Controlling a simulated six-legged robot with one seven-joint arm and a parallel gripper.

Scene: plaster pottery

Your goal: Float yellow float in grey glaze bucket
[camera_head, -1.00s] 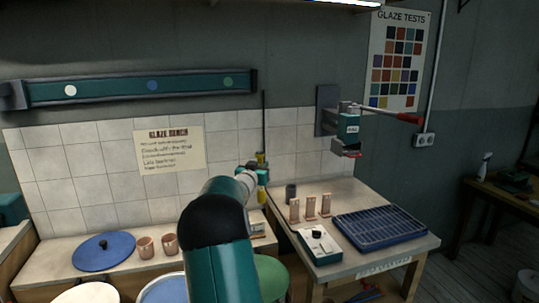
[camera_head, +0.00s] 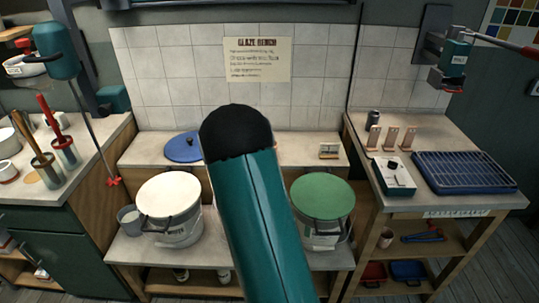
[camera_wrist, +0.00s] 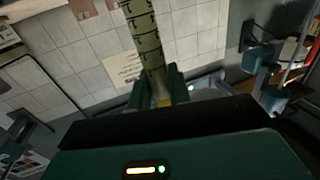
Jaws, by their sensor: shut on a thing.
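The yellow float (camera_wrist: 146,40) shows in the wrist view as an olive-yellow stick with black graduation marks, rising from my gripper (camera_wrist: 160,92). The jaws are shut around its lower part. In the head view my arm hides the gripper and the float. A bucket with a cream-white top (camera_head: 168,192) stands left of the arm. A bucket with a green top (camera_head: 322,198) stands right of it. The space between them is behind my arm, and I cannot pick out a grey glaze bucket. A blue lid (camera_head: 183,147) lies on the ledge behind.
At left, a cabinet holds brushes in pots (camera_head: 65,152). A small grey pail (camera_head: 129,218) is beside the white-topped bucket. At right, a table carries a blue tray (camera_head: 463,172), a white box (camera_head: 394,176) and upright tiles (camera_head: 390,138). A lever device (camera_head: 452,72) juts from the wall.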

